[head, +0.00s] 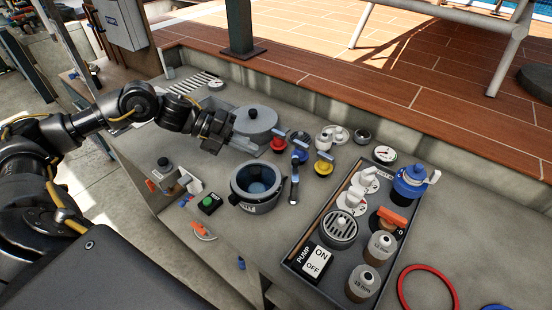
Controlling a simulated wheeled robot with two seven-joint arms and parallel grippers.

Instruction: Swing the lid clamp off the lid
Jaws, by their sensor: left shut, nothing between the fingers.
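A grey round lid (255,121) with a small knob on top lies at the back of the ledge, on a grey plate. An open grey pot (256,203) stands in front of it, its inside blue. A dark upright bar with a blue part (294,182) stands just right of the pot; it looks like the lid clamp and is clear of the lid. My left gripper (222,132) is shut and empty at the lid's left side; I cannot tell whether it touches the lid. My right gripper is not in view.
Red (278,142), blue and yellow (324,164) valves stand right of the lid. A pump panel (317,262) with switches and jars fills the right. A green button box (208,204) sits left of the pot. A red ring (455,289) lies at lower right.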

